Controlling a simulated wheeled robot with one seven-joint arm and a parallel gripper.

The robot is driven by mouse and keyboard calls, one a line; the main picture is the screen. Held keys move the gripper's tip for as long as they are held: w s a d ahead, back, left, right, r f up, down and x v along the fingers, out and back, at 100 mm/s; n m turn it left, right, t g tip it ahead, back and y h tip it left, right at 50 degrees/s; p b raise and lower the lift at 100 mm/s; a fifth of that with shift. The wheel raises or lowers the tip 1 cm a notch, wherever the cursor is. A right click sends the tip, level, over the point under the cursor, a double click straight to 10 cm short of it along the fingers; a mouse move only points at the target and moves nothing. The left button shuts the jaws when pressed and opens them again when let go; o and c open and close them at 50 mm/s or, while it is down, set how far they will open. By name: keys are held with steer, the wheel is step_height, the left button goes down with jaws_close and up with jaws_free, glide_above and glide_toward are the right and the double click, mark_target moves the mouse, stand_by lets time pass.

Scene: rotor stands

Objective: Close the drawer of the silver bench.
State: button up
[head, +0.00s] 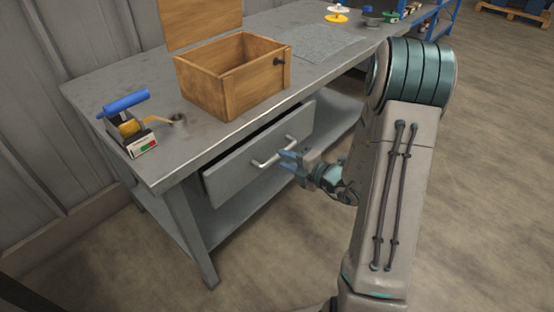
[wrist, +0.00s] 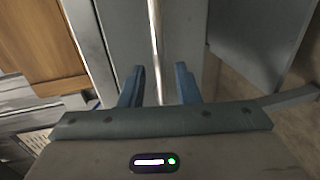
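The silver bench (head: 225,136) is a grey metal table with a lower shelf. Its drawer (head: 235,178) sits under the top and stands partly pulled out, with a dark gap above its front. A bar handle (head: 272,152) is on the drawer front. My gripper (head: 288,160) is at the handle's right end, in front of the drawer. In the wrist view my gripper (wrist: 160,85) has its two blue fingers apart, with the handle bar (wrist: 155,40) running between them. Neither finger visibly touches the bar.
An open wooden box (head: 220,85) with raised lid stands on the bench top. A tape dispenser with a blue handle (head: 128,122) is near the left corner. A grey mat (head: 325,42) and small items lie farther back. The floor in front is clear.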

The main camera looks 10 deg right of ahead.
mark_target(267, 149)
steer(key=shift+b+x, duration=0.3)
steer(key=shift+x, duration=1.8)
steer(key=shift+r, duration=0.1)
jaws_close()
steer(key=shift+r+p+x, duration=0.2)
steer(key=shift+p+x, duration=0.1)
steer(key=shift+x, duration=0.75)
steer(key=shift+r+p+x, duration=0.25)
steer(key=shift+x, duration=0.75)
jaws_free()
steer(key=shift+w+a, duration=0.1)
steer(key=shift+a, duration=0.05)
steer(key=p+v, duration=0.3)
steer(key=v, duration=1.1)
